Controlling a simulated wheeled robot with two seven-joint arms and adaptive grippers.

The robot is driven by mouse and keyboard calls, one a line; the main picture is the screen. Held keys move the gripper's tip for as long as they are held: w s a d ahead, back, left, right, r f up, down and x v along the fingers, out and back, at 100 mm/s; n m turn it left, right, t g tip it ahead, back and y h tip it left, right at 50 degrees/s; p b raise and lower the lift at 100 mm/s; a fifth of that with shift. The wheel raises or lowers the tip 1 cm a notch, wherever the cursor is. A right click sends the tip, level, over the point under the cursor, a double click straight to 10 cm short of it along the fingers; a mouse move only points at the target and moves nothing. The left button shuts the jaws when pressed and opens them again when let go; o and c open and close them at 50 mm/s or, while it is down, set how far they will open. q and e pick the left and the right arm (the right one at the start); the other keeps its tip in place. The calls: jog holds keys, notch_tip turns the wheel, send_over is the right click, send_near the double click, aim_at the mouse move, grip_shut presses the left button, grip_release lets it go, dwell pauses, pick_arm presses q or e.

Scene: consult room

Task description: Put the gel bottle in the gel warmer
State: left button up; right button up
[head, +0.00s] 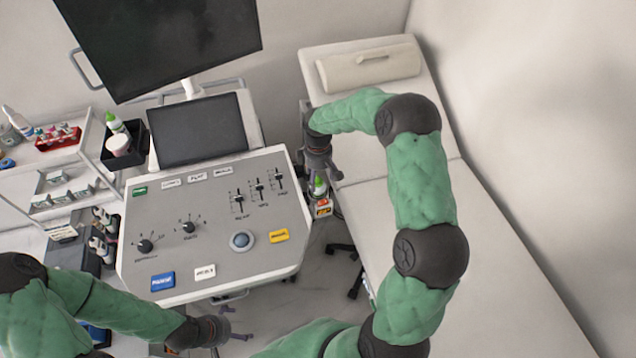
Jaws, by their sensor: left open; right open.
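A gel bottle (319,187) with a green top and pale body stands roughly upright just off the right side of the ultrasound console. Its lower part meets a small box with an orange and white label (323,208), which looks like the gel warmer; I cannot tell how deep the bottle sits in it. My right gripper (322,172) is open, pointing down right above the bottle's top, with its fingers near the cap; contact cannot be made out. My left gripper (238,325) is open and empty, below the console's front edge.
The console (215,250) with a screen fills the middle. An exam bed (500,260) lies to the right. Another green-topped bottle (115,123) and a white tub sit in a black bin (138,140). A shelf cart (60,160) holds several items on the left.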

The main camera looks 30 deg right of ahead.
notch_tip(320, 180, up, 6)
jog(key=shift+r+p, duration=0.25)
jog(key=shift+p, duration=0.15)
